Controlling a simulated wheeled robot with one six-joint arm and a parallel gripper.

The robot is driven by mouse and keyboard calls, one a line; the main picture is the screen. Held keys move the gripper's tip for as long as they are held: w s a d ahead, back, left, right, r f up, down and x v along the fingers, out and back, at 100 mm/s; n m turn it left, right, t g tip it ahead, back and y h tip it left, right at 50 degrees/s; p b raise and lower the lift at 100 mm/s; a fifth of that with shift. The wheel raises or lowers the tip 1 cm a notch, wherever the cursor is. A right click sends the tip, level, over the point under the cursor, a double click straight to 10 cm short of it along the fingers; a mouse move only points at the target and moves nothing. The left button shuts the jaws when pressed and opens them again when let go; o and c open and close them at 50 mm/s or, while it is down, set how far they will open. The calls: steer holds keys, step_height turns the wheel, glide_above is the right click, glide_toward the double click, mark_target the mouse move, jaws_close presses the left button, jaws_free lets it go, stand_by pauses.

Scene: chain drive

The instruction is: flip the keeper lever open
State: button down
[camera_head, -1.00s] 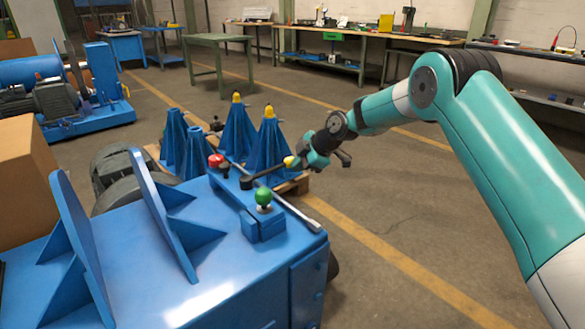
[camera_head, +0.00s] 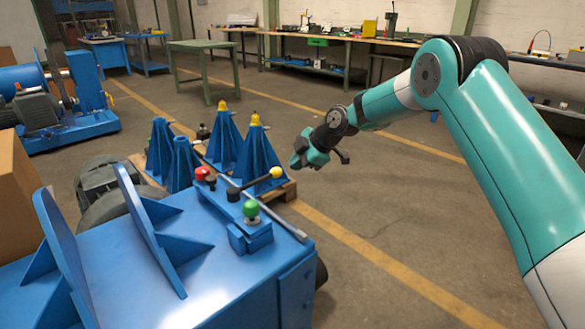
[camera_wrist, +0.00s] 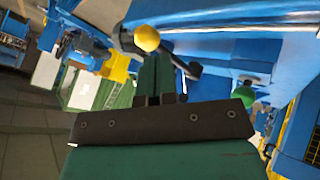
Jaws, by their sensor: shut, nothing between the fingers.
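A black lever (camera_head: 248,184) with a yellow ball knob (camera_head: 276,172) is on top of the blue machine (camera_head: 200,265); I take it to be the keeper lever. It points right and slightly up in the head view, past the machine's edge. My gripper (camera_head: 301,157) is shut and empty, apart from the knob, above and to its right in the picture.
A green ball knob (camera_head: 251,209) on a blue block, a red knob (camera_head: 203,173) and a long grey bar (camera_head: 280,221) are close to the lever. Blue stands (camera_head: 224,140) with yellow tips are on a pallet behind. The floor right of the machine is clear.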

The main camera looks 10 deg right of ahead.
steer(key=shift+p+v, duration=0.5)
steer(key=shift+v, duration=1.65)
steer(key=shift+d, duration=0.1)
steer(key=s+a+r+m+g, duration=0.1)
steer(key=s+a+r+m, duration=0.1)
steer(key=s+r, duration=0.35)
steer(key=s+a+r+m+g, duration=0.1)
steer(key=s+a+r+m, duration=0.1)
steer(key=s, duration=0.6)
steer(key=s+a+r+m+g, duration=0.1)
steer(key=s+a+r+m, duration=0.1)
steer(key=s+r, duration=0.35)
steer(key=s+d+f+m+g+h, duration=0.2)
steer(key=s+m, duration=0.4)
steer(key=s, duration=1.9)
step_height(320, 180, up, 17)
steer(key=p, duration=1.7)
steer(key=shift+d, duration=0.25)
